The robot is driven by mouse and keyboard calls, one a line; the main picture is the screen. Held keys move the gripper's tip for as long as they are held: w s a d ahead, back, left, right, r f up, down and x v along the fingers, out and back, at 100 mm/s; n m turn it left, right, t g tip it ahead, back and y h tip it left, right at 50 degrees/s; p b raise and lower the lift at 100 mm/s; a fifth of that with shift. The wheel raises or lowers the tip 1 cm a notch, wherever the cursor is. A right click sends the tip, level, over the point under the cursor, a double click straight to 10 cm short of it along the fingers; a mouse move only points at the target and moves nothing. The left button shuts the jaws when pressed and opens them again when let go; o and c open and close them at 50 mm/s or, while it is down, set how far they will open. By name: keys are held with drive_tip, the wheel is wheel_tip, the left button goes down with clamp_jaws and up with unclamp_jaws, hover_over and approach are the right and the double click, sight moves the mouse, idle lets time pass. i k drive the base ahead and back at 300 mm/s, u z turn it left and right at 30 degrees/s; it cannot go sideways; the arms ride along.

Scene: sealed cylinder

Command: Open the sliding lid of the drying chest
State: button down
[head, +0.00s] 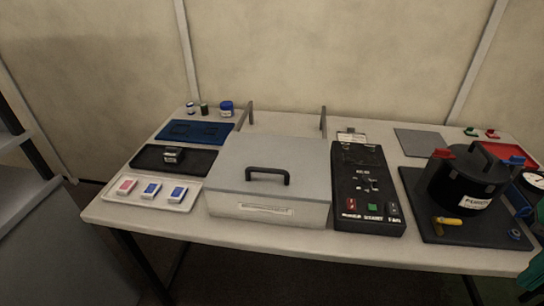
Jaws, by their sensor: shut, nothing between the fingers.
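The drying chest (235,208) is a pale grey box near the middle of the table, with a label on its front face. Its flat grey sliding lid (290,152) covers the whole top, and no opening into the chest shows. A black bar handle (268,172) stands on the front part of the lid. Two grey upright posts rise behind the chest, a left post (250,112) and a right post (323,120). My gripper is not in view, and nothing touches the handle or the lid.
A black control panel (365,180) stands close at the chest's right. A black lidded pot (465,180) sits on a dark mat (425,225) further right. A white tray (150,203) with small packets and a black tray (145,160) lie left. A blue tray (190,132) lies behind them.

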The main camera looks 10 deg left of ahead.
sight(283, 168)
drive_tip(key=z, duration=2.2)
drive_tip(key=k, duration=0.35)
drive_tip(key=u, duration=2.8)
